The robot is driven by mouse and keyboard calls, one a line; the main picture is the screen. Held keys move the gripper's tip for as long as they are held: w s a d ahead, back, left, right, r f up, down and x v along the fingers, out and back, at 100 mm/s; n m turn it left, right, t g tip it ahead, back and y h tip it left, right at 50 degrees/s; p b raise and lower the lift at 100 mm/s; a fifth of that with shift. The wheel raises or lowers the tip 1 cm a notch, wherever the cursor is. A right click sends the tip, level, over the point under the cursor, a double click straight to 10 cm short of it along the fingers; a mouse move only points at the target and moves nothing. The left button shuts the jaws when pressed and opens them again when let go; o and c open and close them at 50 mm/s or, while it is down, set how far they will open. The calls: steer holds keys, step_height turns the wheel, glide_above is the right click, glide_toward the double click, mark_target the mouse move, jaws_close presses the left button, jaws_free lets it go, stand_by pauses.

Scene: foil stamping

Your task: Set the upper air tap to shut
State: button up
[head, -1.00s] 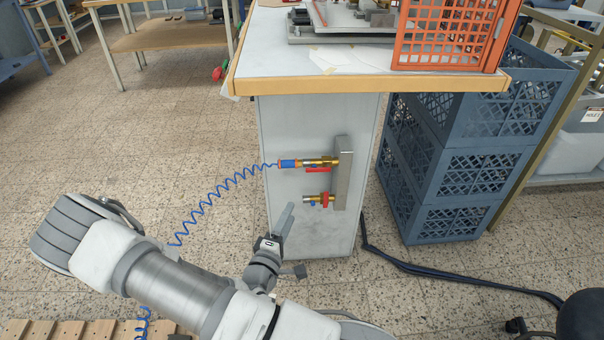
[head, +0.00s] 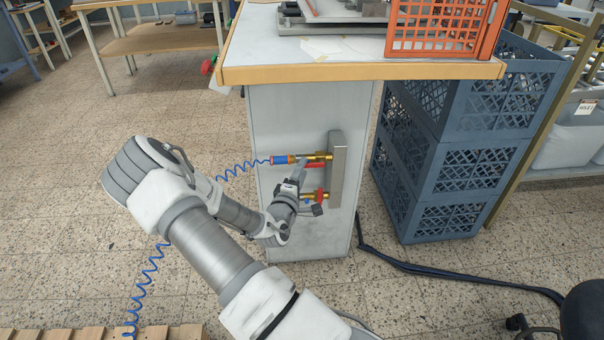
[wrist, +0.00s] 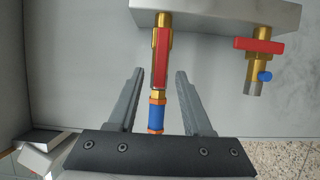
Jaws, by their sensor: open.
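The upper air tap (head: 320,156) is a brass valve on the bench's side panel, with a blue hose coupling (head: 283,160) at its end. In the wrist view its red lever (wrist: 161,58) lies in line with the brass body. My gripper (wrist: 160,72) is open, its two fingers on either side of the lever's lower end and the pipe, with a gap on both sides. In the head view my gripper (head: 301,172) is just below and left of the upper tap and partly covers the area between the taps.
The lower tap (wrist: 261,58) has its red lever crosswise to its body and a small blue knob. Both taps come from a grey metal manifold (head: 338,190). A coiled blue hose (head: 240,170) runs left from the coupling. Blue crates (head: 440,150) stand right of the bench.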

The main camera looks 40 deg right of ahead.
steer(key=shift+w+d, duration=0.1)
jaws_close()
steer(key=shift+r, duration=0.1)
stand_by(0.4)
